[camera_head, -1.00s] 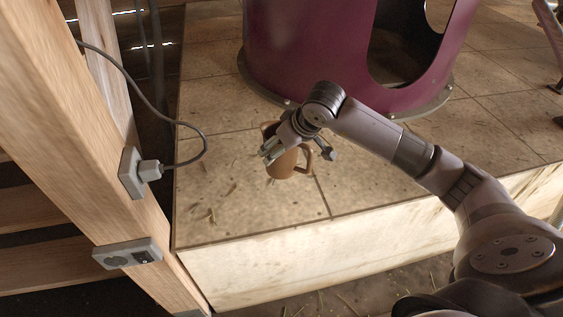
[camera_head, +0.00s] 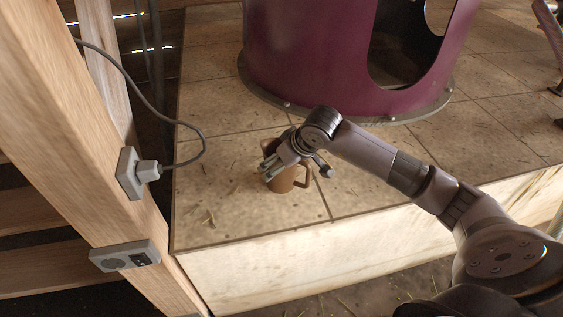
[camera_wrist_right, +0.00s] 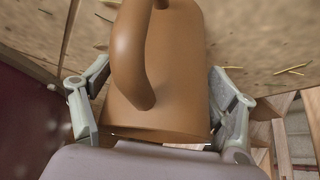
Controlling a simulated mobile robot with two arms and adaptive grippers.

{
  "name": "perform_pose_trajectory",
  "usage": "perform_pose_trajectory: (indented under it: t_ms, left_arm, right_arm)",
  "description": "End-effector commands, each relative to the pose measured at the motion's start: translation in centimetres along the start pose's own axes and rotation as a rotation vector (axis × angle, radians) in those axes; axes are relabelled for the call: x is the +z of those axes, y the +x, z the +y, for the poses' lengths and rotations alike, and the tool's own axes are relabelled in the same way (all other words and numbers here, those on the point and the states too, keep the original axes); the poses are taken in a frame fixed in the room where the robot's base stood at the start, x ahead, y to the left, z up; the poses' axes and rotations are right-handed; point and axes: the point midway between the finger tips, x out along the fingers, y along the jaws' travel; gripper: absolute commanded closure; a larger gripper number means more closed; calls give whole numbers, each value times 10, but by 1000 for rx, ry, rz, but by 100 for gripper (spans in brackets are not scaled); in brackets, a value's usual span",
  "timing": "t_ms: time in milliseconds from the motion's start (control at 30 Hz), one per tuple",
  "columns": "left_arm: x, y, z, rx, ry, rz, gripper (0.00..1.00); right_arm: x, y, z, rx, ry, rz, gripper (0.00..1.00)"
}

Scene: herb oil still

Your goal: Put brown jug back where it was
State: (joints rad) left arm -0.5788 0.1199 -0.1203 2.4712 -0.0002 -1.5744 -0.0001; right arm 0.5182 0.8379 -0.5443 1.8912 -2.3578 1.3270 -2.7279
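The brown jug (camera_head: 284,183) is upright at the tiled platform, near its front left part. Its handle faces right in the head view. My right gripper (camera_head: 296,168) reaches over it from the right, with a finger on either side. In the right wrist view, the jug (camera_wrist_right: 178,85) fills the middle between the two fingers, its handle towards the camera. The gripper is shut on the jug. I cannot tell whether the jug's base touches the tiles. My left gripper is not in view.
A large purple vessel (camera_head: 310,60) with a wide opening stands behind the jug. A wooden post (camera_head: 75,130) with a socket (camera_head: 130,173) and plugged-in cable (camera_head: 200,152) stands left. The platform's front edge (camera_head: 330,245) lies nearby. Tiles around the jug hold only straw bits.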

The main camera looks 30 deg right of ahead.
Motion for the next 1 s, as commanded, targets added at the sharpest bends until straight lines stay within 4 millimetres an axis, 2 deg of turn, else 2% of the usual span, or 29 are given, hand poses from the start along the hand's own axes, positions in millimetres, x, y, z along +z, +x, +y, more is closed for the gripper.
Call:
perform_pose_trajectory:
  t_ms: [133, 567, 633, 700, 1000]
  left_arm:
    - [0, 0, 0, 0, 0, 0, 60]
    - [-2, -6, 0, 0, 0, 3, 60]
    - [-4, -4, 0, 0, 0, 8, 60]
    - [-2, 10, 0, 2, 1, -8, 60]
    - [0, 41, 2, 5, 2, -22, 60]
  right_arm:
    - [0, 0, 0, 0, 0, 0, 7]
    - [-3, -6, 0, 0, 0, 1, 7]
    - [-3, -15, 1, 2, -2, 3, 7]
    - [-3, -29, 1, 3, -3, 4, 7]
    - [-2, -93, 1, 3, -3, 1, 7]
